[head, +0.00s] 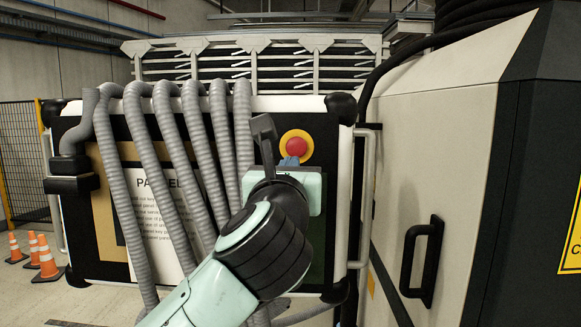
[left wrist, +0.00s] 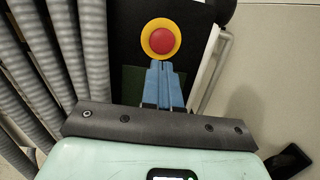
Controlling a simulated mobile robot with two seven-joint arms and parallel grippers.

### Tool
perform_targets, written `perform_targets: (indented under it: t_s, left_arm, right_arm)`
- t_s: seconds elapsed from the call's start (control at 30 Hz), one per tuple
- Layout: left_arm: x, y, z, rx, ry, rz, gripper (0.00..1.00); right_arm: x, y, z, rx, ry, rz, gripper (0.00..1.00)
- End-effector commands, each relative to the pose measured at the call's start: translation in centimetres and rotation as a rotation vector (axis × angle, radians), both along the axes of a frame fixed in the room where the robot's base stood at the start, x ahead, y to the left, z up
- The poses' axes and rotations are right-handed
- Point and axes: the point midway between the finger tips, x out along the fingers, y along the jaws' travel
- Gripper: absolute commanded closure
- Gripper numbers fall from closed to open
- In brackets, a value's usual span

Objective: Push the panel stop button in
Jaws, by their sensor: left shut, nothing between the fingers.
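The stop button (head: 296,147) is a red dome on a yellow round plate, on the dark front of the panel (head: 322,110). It also shows in the left wrist view (left wrist: 162,41), upper middle. My left gripper (head: 291,161) is shut and empty, its blue fingers pointing at the panel just below the button. In the left wrist view the blue fingertips (left wrist: 162,66) overlap the lower edge of the yellow plate. I cannot tell whether they touch it. My right gripper is in neither view.
Several grey corrugated hoses (head: 170,150) hang over the panel left of the button, partly hiding a white sign (head: 150,200). A beige cabinet (head: 430,140) with a black handle (head: 422,262) stands at right. Orange cones (head: 47,258) stand on the floor at left.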

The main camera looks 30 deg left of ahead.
Motion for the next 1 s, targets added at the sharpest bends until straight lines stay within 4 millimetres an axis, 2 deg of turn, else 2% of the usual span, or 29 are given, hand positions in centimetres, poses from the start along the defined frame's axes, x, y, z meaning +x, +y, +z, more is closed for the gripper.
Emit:
perform_targets:
  t_s: [0.03, 0.13, 0.4, 0.6, 1.0]
  left_arm:
    - [-1.6, -0.9, -0.5, 0.001, -0.005, -0.008, 1.00]
    - [-3.7, -1.9, -0.8, 0.002, -0.004, -0.007, 1.00]
    - [-7.5, -3.7, -1.2, 0.001, -0.004, -0.005, 1.00]
    - [-8.2, -4.0, -1.2, 0.001, -0.004, -0.003, 1.00]
    - [-8.2, -4.0, -1.1, 0.001, -0.004, -0.003, 1.00]
  right_arm:
    - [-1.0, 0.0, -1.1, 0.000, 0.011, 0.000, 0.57]
    - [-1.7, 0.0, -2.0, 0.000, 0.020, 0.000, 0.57]
    - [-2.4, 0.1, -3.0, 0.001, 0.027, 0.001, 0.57]
    - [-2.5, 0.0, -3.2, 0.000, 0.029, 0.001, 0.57]
    - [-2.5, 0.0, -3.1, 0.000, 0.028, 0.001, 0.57]
